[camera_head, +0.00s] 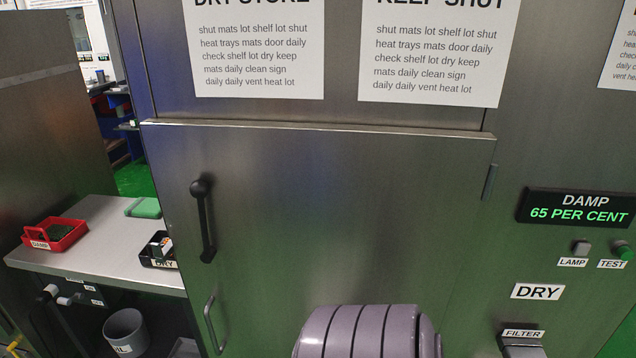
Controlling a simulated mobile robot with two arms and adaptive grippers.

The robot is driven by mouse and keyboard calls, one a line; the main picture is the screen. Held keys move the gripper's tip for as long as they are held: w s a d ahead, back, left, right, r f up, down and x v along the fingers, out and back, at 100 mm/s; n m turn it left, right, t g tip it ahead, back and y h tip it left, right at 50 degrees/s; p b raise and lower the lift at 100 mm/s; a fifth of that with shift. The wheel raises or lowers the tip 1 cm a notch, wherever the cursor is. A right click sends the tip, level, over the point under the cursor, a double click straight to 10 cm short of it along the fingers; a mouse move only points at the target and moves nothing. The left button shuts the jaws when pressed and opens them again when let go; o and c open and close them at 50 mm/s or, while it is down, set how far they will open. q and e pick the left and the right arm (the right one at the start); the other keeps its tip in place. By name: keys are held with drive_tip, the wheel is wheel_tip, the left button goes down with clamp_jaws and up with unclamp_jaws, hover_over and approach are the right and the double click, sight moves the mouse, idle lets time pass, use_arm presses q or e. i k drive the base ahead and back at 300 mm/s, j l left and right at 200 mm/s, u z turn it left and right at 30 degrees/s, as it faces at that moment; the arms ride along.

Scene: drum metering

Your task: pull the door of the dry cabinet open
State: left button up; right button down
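The dry cabinet's steel door (330,210) fills the middle of the head view and looks shut. A slight gap at its edge cannot be ruled out. A black bar handle with a round knob at its top (203,222) is on the door's left part, upright. A small grey metal pull (212,325) is lower down near the left edge. A hinge-like strip (490,182) is at the door's upper right. Neither of my grippers can be made out in this view.
A side bench (105,222) at left holds a red DAMP tray (55,236), a black DRY tray (160,251) and a green block (144,208). A grey bin (125,331) is below. At right is a DAMP 65 PER CENT display (576,207). A ribbed rounded part, probably mine, hides the door's lower middle.

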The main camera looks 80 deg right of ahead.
sight(301, 217)
drive_tip(key=l+z, duration=0.2)
drive_tip(key=z, duration=2.05)
drive_tip(key=k+l, duration=0.05)
